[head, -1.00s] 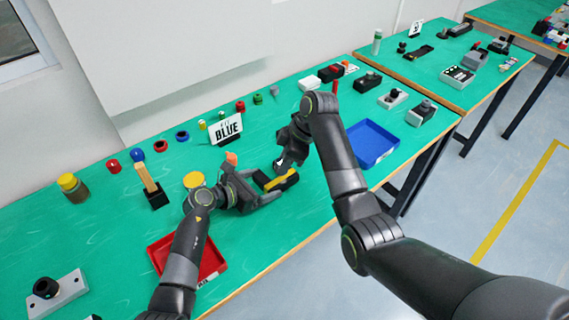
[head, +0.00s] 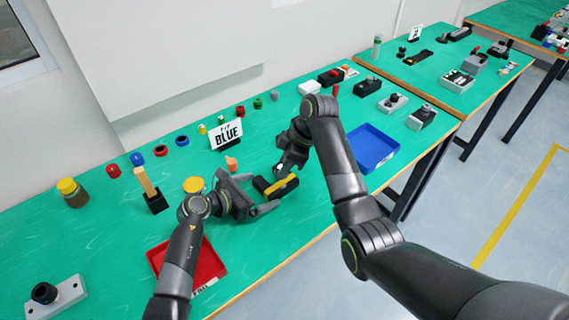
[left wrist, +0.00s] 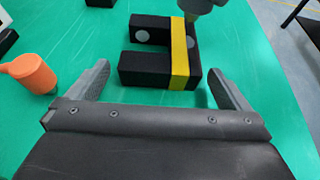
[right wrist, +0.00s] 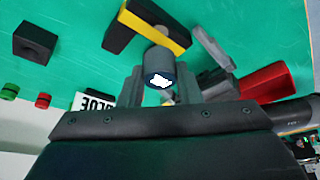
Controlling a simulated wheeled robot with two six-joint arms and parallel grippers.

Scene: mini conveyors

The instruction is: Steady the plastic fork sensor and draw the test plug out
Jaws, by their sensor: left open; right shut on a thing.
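The fork sensor (head: 262,187) is a black U-shaped block with a yellow band, lying on the green table; the left wrist view shows its open slot (left wrist: 150,56). My left gripper (head: 264,195) is open, its fingertips on either side of the sensor's near end with visible gaps in the left wrist view (left wrist: 157,72). My right gripper (head: 284,168) is shut on the test plug, a grey cylinder with a dark ring and white end (right wrist: 158,66). The plug is at the sensor's yellow-banded side. I cannot tell whether it is still seated.
A red tray (head: 158,262) lies in front and a blue tray (head: 388,165) to the right. A BLUE sign (head: 227,134) and an orange piece (head: 231,163) stand behind the left gripper. A black block holding a wooden-looking stick (head: 156,204) stands left.

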